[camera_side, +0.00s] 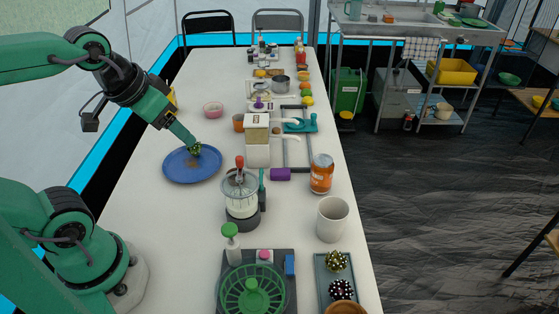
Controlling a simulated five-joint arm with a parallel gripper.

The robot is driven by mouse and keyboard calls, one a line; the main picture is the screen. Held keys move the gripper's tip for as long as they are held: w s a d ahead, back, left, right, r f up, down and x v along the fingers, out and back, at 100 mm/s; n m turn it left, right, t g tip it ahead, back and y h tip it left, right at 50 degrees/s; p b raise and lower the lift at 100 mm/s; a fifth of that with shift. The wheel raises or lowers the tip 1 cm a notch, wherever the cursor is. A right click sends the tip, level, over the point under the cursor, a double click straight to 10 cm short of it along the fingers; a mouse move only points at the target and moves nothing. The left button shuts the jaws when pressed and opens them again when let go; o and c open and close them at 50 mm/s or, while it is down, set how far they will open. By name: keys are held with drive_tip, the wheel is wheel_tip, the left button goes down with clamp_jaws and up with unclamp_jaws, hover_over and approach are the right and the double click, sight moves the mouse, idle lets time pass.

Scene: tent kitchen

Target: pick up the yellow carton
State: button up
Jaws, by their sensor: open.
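A yellow object (172,96) shows at the table's left edge, mostly hidden behind my arm; its shape is too covered to tell whether it is the yellow carton. No other clear yellow carton shows on the table. My gripper (192,144) is open, tilted down over the blue plate (178,174). Its tip is at a small dark-green and gold patterned piece (194,150) at the plate's back edge; I cannot tell whether they touch. The yellow object is behind and left of the gripper tip.
A pink bowl (213,109) and a brown cup (239,122) stand behind the plate. The table (165,235) is clear in front of the plate.

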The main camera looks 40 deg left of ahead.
drive_tip(key=w+a+n+y, duration=0.2)
drive_tip(key=w+a+n, duration=0.5)
drive_tip(key=w+a, duration=1.15)
drive_tip(key=shift+w+a+f+n+g+y, duration=0.4)
drive_tip(key=shift+a+f+n, duration=0.55)
drive_tip(key=shift+a+f, duration=2.9)
drive_tip(key=shift+w+a+f+n+g+y, duration=0.3)
drive_tip(key=shift+a+f+n, duration=1)
drive_tip(key=shift+a, duration=4.7)
drive_tip(key=shift+w+a+f+n+g+y, duration=0.3)
drive_tip(key=shift+w+a+f+n, duration=0.2)
drive_tip(key=shift+a+f, duration=3.55)
drive_tip(key=shift+a+r, duration=0.85)
drive_tip(key=shift+a, duration=0.1)
drive_tip(key=shift+x, duration=2.5)
drive_tip(key=shift+d, duration=0.1)
drive_tip(key=c, duration=1.2)
